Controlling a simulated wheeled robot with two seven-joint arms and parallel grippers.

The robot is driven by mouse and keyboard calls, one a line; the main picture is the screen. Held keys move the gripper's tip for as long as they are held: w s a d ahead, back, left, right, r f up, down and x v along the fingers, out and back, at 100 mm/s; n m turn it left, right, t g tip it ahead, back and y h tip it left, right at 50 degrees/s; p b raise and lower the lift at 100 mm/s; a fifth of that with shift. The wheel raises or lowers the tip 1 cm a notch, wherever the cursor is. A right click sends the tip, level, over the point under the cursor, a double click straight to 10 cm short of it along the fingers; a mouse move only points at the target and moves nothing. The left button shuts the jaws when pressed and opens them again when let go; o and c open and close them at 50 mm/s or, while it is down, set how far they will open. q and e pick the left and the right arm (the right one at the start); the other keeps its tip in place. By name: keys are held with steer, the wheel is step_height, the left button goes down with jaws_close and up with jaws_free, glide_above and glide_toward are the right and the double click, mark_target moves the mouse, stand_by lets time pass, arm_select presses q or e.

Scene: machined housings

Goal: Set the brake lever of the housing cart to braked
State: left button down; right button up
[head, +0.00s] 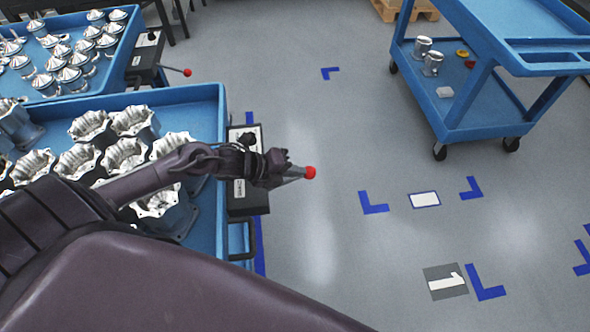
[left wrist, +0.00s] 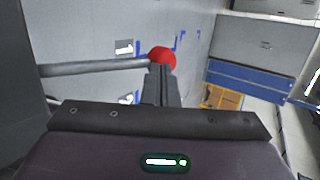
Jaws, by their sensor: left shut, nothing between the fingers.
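The housing cart (head: 222,100) is blue and stands at the left with metal housings on it. A dark brake box (head: 236,204) is on its right side. The brake lever (head: 294,174) is a grey rod that juts out to the right from the box and ends in a red knob (head: 310,173). My left gripper (head: 284,166) is shut and empty beside the lever, close to the knob. In the left wrist view, the shut fingers (left wrist: 161,75) point at the red knob (left wrist: 162,56), and the rod (left wrist: 95,68) comes in from the left. I cannot tell whether they touch. My right gripper is out of view.
Another blue cart (head: 150,18) with metal parts and its own red-knobbed lever (head: 174,69) stands behind. A blue trolley (head: 470,125) stands at the right. The grey floor (head: 320,130) between is clear, with blue corner marks (head: 375,204).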

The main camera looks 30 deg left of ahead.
arm_select(q)
steer(key=shift+d, duration=0.1)
steer(key=shift+w+d+f+g+y, duration=0.6)
steer(key=shift+f+g+y, duration=0.1)
steer(key=shift+f+y, duration=0.1)
step_height(320, 180, down, 9)
steer(key=d+g+y+b, duration=0.1)
steer(key=g+y, duration=0.3)
steer(key=shift+w+d+m+y+b, duration=0.3)
steer(key=shift+w+m+y+b, duration=0.1)
steer(key=shift+s+f, duration=0.2)
steer(key=shift+f, duration=0.05)
